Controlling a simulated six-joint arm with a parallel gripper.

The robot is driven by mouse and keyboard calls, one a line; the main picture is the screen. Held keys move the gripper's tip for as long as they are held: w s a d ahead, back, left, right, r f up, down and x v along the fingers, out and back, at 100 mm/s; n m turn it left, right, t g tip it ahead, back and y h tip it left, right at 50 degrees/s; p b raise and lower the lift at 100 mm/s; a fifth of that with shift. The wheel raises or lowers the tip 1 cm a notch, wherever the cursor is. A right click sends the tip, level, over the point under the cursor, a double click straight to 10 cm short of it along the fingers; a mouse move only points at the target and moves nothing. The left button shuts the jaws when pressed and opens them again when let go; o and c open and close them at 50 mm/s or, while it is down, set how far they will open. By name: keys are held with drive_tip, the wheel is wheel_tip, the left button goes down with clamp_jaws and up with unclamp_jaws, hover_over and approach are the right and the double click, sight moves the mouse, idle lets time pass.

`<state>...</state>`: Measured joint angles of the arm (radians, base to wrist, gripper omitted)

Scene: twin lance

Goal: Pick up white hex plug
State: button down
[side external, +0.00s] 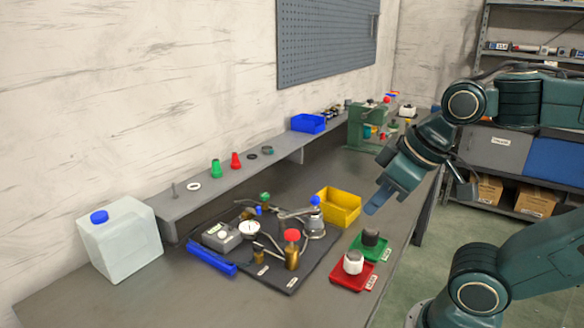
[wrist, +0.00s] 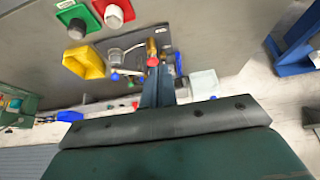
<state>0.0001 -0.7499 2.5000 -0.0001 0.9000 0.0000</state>
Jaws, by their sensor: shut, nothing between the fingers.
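The white hex plug (side external: 353,262) stands upright on the red tray (side external: 342,281) at the front right of the bench. In the wrist view the white plug (wrist: 114,16) sits near the top edge, on the red tray (wrist: 129,9), which is partly cut off. My gripper (side external: 371,209) is shut and empty, in the air above the bench, higher than the plug and apart from it. In the wrist view its fingers (wrist: 158,92) are together, pointing toward the black mat area.
A green tray (side external: 383,250) with a dark plug (side external: 370,237) adjoins the red tray. A yellow bin (side external: 340,208) stands behind. A black mat (side external: 285,283) holds several fittings, including a red-topped brass one (side external: 292,255). A white jug (side external: 122,245) stands left.

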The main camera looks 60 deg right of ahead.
drive_tip(key=c, duration=2.2)
unclamp_jaws()
drive_tip(key=c, duration=0.7)
unclamp_jaws()
drive_tip(key=shift+c, duration=0.2)
drive_tip(key=m+g+y, duration=0.1)
drive_tip(key=m+g, duration=0.5)
drive_tip(key=m, duration=1.2)
hover_over(353, 253)
drive_tip(key=d, duration=0.1)
wheel_tip(353, 253, down, 11)
drive_tip(key=shift+d, duration=0.15)
drive_tip(key=shift+f, duration=0.15)
drive_tip(key=shift+a+f, duration=0.2)
drive_tip(key=shift+f, duration=1.2)
drive_tip(key=shift+a+f, duration=0.15)
drive_tip(key=shift+f, duration=1.2)
drive_tip(key=shift+a+f, duration=0.2)
drive_tip(key=shift+f, duration=1.2)
